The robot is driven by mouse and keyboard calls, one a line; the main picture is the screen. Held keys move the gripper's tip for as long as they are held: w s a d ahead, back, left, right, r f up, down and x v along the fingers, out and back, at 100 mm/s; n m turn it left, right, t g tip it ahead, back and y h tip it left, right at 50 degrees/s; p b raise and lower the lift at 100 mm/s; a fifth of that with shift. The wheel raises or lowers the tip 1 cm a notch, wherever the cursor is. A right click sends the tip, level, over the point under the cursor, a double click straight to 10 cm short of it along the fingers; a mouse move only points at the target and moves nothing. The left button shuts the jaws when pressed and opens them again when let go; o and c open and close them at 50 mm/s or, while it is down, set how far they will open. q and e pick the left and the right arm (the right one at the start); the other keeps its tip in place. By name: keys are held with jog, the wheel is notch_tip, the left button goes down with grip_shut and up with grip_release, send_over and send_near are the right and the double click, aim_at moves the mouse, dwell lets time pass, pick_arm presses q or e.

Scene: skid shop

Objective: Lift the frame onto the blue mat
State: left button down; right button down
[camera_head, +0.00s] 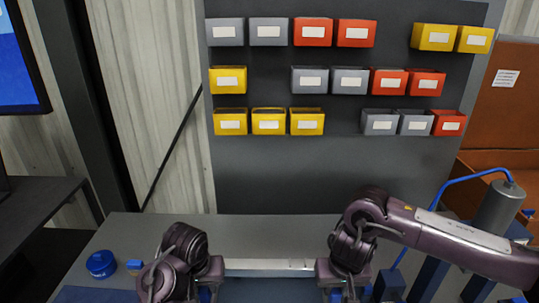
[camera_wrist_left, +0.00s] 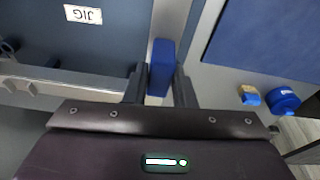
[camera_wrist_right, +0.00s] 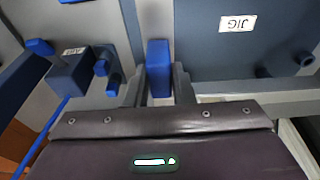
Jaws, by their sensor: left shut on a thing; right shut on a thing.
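The frame shows in the head view as a pale metal bar (camera_head: 270,264) between my two grippers. My left gripper (camera_head: 207,293) is shut on a blue grip block (camera_wrist_left: 161,65), seen between its fingers in the left wrist view. My right gripper (camera_head: 335,294) is shut on a similar blue grip block (camera_wrist_right: 158,66). Both blocks seem to belong to the frame; most of it is hidden by my arms or out of view. The blue mat (camera_wrist_left: 265,40) lies at the upper right of the left wrist view, and its edge (camera_head: 85,295) shows at the lower left of the head view.
A dark jig plate labelled JIG (camera_wrist_left: 80,40) lies beside the grips. A blue round container (camera_head: 101,264) and small blue block (camera_head: 135,265) sit at left. Dark blue fixtures (camera_head: 428,280) and a grey cylinder (camera_head: 499,207) stand at right. A bin wall (camera_head: 340,175) is behind.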

pick_arm(q)
jog(key=shift+s+d+r+m, duration=0.15)
jog(key=shift+s+m, duration=0.15)
jog(key=shift+m, duration=0.2)
pick_arm(e)
jog(key=shift+s+a+r, duration=0.15)
jog(key=shift+a, duration=0.2)
